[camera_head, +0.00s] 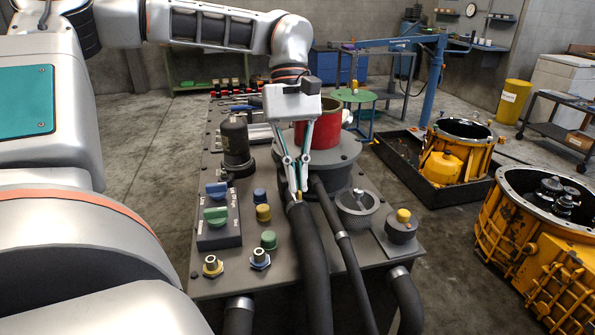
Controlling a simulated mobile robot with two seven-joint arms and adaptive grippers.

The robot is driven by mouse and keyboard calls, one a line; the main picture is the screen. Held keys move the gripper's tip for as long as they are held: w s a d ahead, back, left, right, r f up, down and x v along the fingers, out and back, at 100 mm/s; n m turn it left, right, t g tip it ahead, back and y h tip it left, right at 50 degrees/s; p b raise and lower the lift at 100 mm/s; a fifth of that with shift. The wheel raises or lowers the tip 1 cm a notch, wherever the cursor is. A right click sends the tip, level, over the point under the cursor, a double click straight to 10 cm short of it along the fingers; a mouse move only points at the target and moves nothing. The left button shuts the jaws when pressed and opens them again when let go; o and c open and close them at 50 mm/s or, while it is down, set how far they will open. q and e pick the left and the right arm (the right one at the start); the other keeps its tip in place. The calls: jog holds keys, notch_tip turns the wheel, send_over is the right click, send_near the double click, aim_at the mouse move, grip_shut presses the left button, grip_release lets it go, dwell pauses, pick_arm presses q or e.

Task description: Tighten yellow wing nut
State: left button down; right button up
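My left gripper (299,190) reaches down over the middle of the grey bench from a white wrist. Its two thin fingers converge, with their tips close together at the upper end of a thick black hose (308,250). A small yellow piece, which looks like the yellow wing nut (299,196), shows between the fingertips. Most of it is hidden by the fingers, so its shape and angle cannot be made out. My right gripper is not in view.
Left of the gripper stand a switch box (219,238) with blue and green handles, and a yellow knob (263,213). A red cylinder (318,128) stands close behind. A yellow-capped fitting (403,216) is to the right. Orange housings (545,235) stand on the floor at right.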

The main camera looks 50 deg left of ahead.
pick_arm(q)
jog(key=c, duration=2.3)
grip_release()
jog(key=v, duration=1.2)
jog(key=shift+w+a, duration=0.1)
